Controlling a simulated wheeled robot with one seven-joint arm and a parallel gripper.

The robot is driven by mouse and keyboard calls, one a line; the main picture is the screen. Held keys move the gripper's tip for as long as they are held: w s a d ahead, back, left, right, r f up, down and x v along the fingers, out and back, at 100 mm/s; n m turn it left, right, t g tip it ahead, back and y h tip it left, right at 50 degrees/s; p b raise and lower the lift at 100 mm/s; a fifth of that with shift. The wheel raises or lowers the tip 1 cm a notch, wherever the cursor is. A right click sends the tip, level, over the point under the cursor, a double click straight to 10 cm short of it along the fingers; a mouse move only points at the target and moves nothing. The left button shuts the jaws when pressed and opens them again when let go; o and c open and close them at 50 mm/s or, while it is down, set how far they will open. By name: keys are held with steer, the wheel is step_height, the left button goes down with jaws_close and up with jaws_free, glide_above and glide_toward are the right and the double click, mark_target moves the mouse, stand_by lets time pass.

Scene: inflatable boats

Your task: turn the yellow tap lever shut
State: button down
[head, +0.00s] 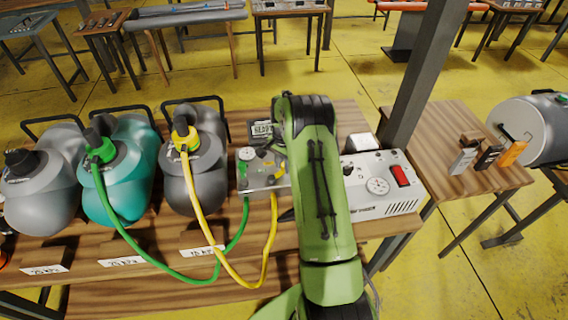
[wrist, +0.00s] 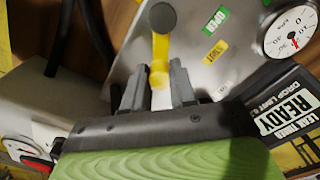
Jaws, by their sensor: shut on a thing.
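The yellow tap lever (wrist: 160,50) stands between the two fingers of my gripper (wrist: 157,88) in the wrist view, with a grey round end at its top. The fingers are shut on the lever near its lower part. The lever is on a grey metal panel (wrist: 197,75). A green label (wrist: 215,22) reading OPEN and a yellow label (wrist: 214,52) lie to the right of the lever. In the head view the panel (head: 250,183) is partly hidden by my green arm, and the grip is hard to make out there.
A pressure gauge (wrist: 291,34) and a black READY sign (wrist: 285,105) are near the panel. A green hose (head: 139,254) and a yellow hose (head: 206,228) run from the containers to it. A grey box with a red switch (head: 400,175) stands right of my arm.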

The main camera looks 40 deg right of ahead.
steer(key=shift+w+n, duration=0.15)
steer(key=shift+n, duration=0.15)
steer(key=shift+w+a+n+b, duration=0.1)
steer(key=shift+w+n+b, duration=0.3)
steer(key=shift+n, duration=0.5)
steer(key=n, duration=0.1)
steer(key=w+n, duration=0.1)
steer(key=n, duration=0.1)
steer(key=shift+w+a+n+b, duration=0.25)
steer(key=shift+a+n+b, duration=0.05)
steer(key=shift+a+b, duration=0.05)
steer(key=n, duration=0.1)
steer(key=w+a+n, duration=0.1)
steer(key=n, duration=0.1)
steer(key=shift+w, duration=0.1)
steer(key=shift+w+a+r+n+b, duration=0.15)
steer(key=shift+a+n+b, duration=0.1)
steer(key=shift+n, duration=0.55)
steer(key=shift+w+a+f+n+b, duration=0.15)
steer(key=shift+a+n, duration=0.1)
steer(key=shift+n, duration=0.55)
steer(key=shift+r, duration=0.1)
steer(key=c, duration=0.9)
jaws_free()
step_height(320, 180, up, 16)
steer(key=shift+f+p, duration=0.15)
steer(key=shift+p, duration=0.95)
